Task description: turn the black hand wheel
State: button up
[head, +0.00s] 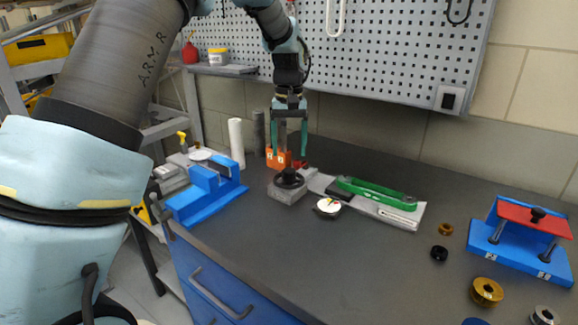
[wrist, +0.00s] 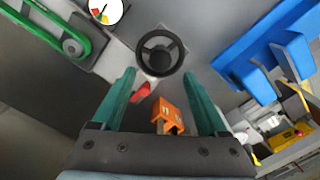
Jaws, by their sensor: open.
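The black hand wheel (head: 289,179) sits on top of a grey block (head: 287,194) on the dark bench. In the wrist view the wheel (wrist: 160,52) shows from above as a ring with spokes and a central hub. My gripper (head: 291,155) is above and near the wheel, pointing down. In the wrist view my gripper (wrist: 163,75) has its two green fingers apart with nothing held between them. The wheel lies just beyond the fingertips there, and no contact shows.
An orange block (head: 277,158) and a red piece (wrist: 141,92) are close by. A round gauge (head: 328,206) and a green belt unit (head: 376,191) stand to the right, a blue vise (head: 207,190) to the left. The bench front (head: 285,245) is clear.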

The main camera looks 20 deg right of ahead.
aim_at(289, 170)
jog(key=shift+r+b, duration=0.3)
jog(key=shift+r, duration=1.8)
jog(key=a+f+n, duration=0.2)
jog(key=a+f, duration=0.1)
jog(key=a, duration=1.7)
jog(key=s+a+f, duration=0.2)
jog(key=s+a, duration=0.3)
jog(key=a, duration=0.3)
jog(key=s+a+f+n+t, duration=0.1)
jog(key=s+a+f, duration=0.2)
jog(key=s+a, duration=0.3)
jog(key=a, duration=0.3)
jog(key=shift+f+n+t, duration=0.3)
jog(key=shift+f, duration=0.05)
